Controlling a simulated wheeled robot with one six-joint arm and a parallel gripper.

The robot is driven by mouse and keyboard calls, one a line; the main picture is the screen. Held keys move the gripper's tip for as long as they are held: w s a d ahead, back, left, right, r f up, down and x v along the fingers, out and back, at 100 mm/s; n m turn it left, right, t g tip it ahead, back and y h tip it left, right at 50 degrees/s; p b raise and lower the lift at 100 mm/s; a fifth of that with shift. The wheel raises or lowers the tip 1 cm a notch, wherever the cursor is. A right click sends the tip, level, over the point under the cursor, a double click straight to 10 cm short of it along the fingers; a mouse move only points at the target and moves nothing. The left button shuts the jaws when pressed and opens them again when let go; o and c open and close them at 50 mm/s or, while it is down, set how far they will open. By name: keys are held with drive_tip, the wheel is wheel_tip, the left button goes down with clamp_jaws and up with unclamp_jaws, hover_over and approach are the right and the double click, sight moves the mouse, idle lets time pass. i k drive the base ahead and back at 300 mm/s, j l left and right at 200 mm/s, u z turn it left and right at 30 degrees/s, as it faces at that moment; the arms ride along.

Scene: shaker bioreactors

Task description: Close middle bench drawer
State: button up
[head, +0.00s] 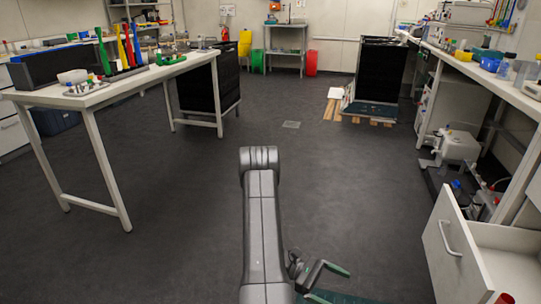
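A white bench drawer (457,258) with a pale bar handle on its front stands pulled out at the lower right. Its open inside shows behind the front panel, and the picture's edge cuts it off. I cannot tell from this view whether it is the middle one. My gripper (330,284) is at the bottom centre, left of the drawer front and apart from it. Its two green-tipped fingers are spread, with nothing seen between them.
A red item (505,298) shows at the drawer's lower edge. The right bench (490,80) carries bottles and equipment, with pump-like devices (458,146) below it. A white table (130,86) stands at left. Dark floor (350,190) between them is clear.

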sight(469, 262)
drive_tip(key=z, duration=1.1)
